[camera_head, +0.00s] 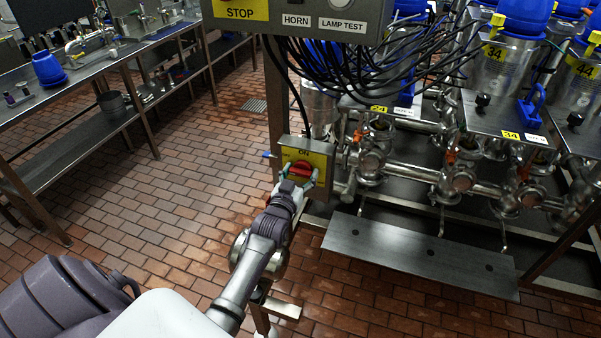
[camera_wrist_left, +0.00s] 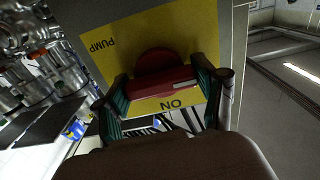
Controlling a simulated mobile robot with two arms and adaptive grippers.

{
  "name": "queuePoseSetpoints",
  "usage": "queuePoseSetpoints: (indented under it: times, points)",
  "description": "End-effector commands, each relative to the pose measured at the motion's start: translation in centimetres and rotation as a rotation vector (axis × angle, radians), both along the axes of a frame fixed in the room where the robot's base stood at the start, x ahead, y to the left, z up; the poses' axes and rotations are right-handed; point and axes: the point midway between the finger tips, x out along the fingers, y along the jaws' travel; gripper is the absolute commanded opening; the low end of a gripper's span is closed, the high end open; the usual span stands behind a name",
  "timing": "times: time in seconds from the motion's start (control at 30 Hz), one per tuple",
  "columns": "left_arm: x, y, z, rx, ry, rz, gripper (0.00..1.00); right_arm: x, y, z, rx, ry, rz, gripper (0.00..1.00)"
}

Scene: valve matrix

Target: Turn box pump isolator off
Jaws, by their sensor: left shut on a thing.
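The pump isolator is a red rotary handle (camera_head: 300,169) on a yellow plate (camera_head: 316,158), mounted on a grey box on a post. The plate reads "ON" above the handle in the head view. In the left wrist view the red handle (camera_wrist_left: 162,93) lies across the yellow plate (camera_wrist_left: 107,45), which shows "PUMP" and "ON", upside down there. My left gripper (camera_head: 298,181) is at the box, its fingers on either side of the handle and shut on it. It also shows in the left wrist view (camera_wrist_left: 164,98). My right gripper is not in view.
A control panel (camera_head: 290,15) with STOP, HORN and LAMP TEST labels hangs above, with black cables beside it. Steel pipes and valves (camera_head: 460,180) and a low steel step (camera_head: 420,255) stand to the right. Benches (camera_head: 90,80) stand left. Tiled floor between is clear.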

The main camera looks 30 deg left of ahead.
Motion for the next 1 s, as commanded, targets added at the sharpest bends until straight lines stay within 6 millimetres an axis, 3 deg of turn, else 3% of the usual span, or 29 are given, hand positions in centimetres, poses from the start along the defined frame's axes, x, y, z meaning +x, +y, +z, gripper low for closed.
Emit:
queuePoseSetpoints:
  times: [0.33, 0.37, 0.5, 0.83, 1.0]
  points:
    - [0.0, -0.1, -0.2, -0.01, 0.002, -0.001, 0.35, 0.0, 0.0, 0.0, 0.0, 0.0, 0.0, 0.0]
    - [0.0, -0.1, -0.2, -0.01, 0.002, -0.001, 0.75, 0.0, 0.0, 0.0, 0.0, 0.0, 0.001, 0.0]
    - [0.0, 0.0, -0.1, -0.008, 0.001, 0.0, 0.96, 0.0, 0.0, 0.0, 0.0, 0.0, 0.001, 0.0]
    - [-0.1, 0.0, -0.1, -0.004, 0.0, 0.0, 0.96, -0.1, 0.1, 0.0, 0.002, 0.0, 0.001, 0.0]
    - [-1.8, -0.5, -0.2, -0.005, 0.002, 0.0, 0.96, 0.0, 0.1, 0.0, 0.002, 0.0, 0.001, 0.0]
